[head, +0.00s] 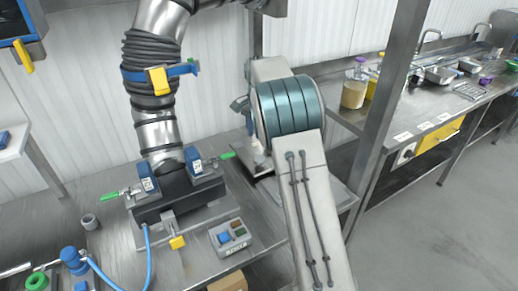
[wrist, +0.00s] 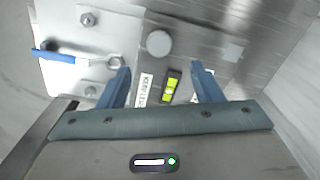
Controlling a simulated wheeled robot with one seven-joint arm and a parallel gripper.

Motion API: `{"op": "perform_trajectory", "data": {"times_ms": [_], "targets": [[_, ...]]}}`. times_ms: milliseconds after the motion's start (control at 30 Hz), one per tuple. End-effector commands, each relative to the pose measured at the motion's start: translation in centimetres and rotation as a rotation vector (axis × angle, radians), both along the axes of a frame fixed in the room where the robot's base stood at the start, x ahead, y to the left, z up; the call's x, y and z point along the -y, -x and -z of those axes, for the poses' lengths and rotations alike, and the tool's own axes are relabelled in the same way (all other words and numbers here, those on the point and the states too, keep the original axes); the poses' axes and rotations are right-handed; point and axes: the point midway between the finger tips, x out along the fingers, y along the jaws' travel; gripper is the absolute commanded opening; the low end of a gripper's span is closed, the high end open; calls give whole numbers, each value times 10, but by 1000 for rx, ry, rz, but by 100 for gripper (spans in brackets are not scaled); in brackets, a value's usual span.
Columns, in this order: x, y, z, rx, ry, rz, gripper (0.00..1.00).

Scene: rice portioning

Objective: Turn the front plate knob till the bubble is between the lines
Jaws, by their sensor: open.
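In the wrist view a round grey knob (wrist: 159,42) stands on a metal plate (wrist: 185,45), just beyond my fingertips. My gripper (wrist: 160,68) has its two blue fingers spread apart with nothing between the tips. A small level with a yellow-green vial (wrist: 169,88) in a dark housing lies between the fingers, nearer the palm. The bubble and its lines are too small to tell apart. A white label (wrist: 143,90) lies left of the vial. In the head view my own arm hides the gripper, and I cannot make out the knob or the vial there.
A blue-handled clamp (wrist: 60,57) lies left of the knob in the wrist view. In the head view a black unit under the duct (head: 178,195) and a button box (head: 232,237) stand on the steel table, left of my arm. A steel post (head: 388,110) rises at right.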

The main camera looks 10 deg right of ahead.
Motion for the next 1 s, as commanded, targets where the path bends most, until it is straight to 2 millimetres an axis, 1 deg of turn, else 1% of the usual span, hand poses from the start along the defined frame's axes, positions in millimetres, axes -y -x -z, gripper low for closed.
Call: {"op": "perform_trajectory", "data": {"times_ms": [33,100,233,333,567,667,767,833,967,1000], "targets": [[0,0,-8,3,0,0,59],[0,-1,-17,1,0,0,59],[0,0,-28,0,0,0,59],[0,0,-31,0,0,0,59],[0,0,-31,0,0,0,59],[1,3,-33,2,-3,-5,59],[3,14,-42,13,-11,-31,59],[5,29,-52,24,-19,-65,59],[9,66,-70,55,-33,-156,59],[9,79,-75,66,-36,-187,59]]}}
